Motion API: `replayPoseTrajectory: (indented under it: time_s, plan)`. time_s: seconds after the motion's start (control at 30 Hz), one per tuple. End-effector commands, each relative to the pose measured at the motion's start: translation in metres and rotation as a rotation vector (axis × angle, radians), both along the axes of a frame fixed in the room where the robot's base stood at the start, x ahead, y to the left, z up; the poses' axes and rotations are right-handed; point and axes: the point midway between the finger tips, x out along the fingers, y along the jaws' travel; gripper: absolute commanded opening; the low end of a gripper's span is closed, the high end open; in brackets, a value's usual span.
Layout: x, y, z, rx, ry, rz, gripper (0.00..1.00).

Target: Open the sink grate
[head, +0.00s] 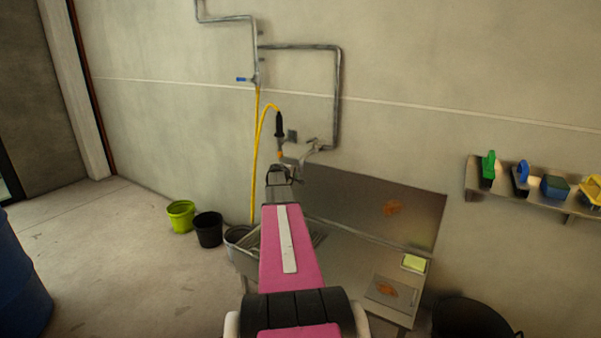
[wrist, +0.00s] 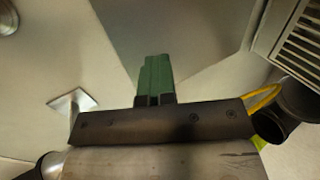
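The sink (head: 246,264) stands against the wall at the left end of the steel counter, largely hidden behind my pink arm in the head view. In the wrist view the slatted grate (wrist: 301,36) is at the upper right and looks lowered flat. My gripper's green fingers (wrist: 155,78) appear together with nothing between them, over or near plain steel and apart from the grate in the picture. The fingertips are hard to make out in the head view, so their height is unclear.
A tap (head: 313,147) and a yellow hose (head: 256,150) are on the wall above the sink. The steel counter (head: 350,262) extends right, with a sponge (head: 414,263). Green (head: 181,216) and black (head: 208,229) buckets stand left. A wall shelf (head: 474,182) holds brushes.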

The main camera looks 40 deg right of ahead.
Motion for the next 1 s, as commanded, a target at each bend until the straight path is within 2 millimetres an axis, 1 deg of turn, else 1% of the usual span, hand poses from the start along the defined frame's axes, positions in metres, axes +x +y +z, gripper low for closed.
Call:
replayPoseTrajectory:
  time_s: [0.03, 0.4, 0.6, 0.8, 1.0]
  plan:
    - [0.003, -0.005, 0.001, -0.002, -0.001, 0.000, 0.00]
    - [0.015, -0.034, 0.002, -0.017, -0.006, 0.000, 0.00]
    - [0.020, -0.048, 0.003, -0.024, -0.009, 0.000, 0.00]
    - [0.023, -0.055, 0.003, -0.028, -0.011, 0.000, 0.00]
    - [0.024, -0.057, 0.004, -0.029, -0.011, 0.000, 0.00]
